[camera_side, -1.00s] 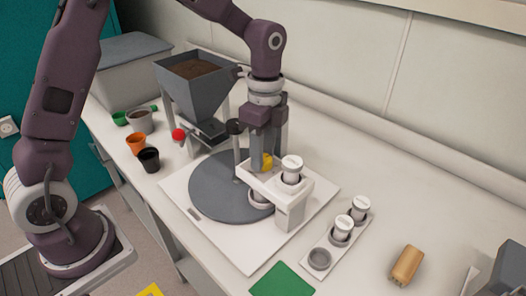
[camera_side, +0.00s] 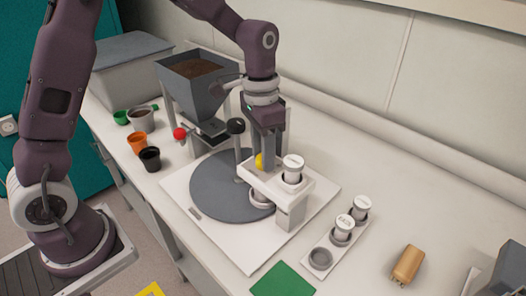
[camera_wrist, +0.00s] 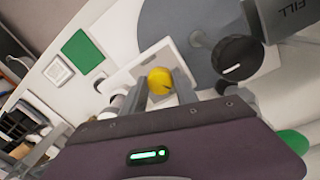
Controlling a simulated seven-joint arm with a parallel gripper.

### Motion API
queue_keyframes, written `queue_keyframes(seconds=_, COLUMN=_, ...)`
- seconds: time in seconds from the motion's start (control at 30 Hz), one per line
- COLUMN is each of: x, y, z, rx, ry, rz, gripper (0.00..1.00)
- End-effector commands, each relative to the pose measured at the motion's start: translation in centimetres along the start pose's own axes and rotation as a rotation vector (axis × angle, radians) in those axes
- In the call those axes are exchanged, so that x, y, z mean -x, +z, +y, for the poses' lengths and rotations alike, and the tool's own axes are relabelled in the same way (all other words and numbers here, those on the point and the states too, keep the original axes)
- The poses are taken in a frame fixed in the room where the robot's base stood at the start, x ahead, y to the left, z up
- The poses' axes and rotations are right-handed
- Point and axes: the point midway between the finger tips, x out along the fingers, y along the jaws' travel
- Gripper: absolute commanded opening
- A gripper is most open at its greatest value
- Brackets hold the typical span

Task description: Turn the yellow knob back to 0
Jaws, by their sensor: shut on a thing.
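The yellow knob (camera_side: 259,161) sits on top of the white dispenser bracket (camera_side: 300,188) over the grey round plate. In the wrist view the yellow knob (camera_wrist: 160,81) shows between my two fingers, with a dark pointer mark on its right side. My gripper (camera_side: 268,160) points down at the knob and is shut on it; its fingers also show in the wrist view (camera_wrist: 163,92). In the side view the fingers hide part of the knob. The scale around the knob cannot be read.
A white-capped vial (camera_side: 293,168) stands in the bracket right beside my fingers. A rack (camera_side: 320,258) holds two more vials. The counter at right is mostly clear.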

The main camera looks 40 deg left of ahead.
Motion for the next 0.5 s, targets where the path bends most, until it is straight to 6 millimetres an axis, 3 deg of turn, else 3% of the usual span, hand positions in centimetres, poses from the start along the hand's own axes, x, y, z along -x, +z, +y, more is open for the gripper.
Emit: queue_keyframes(seconds=0.5, x=-0.02, y=0.01, z=0.21, rx=0.484, ry=0.000, rz=0.031, gripper=0.00)
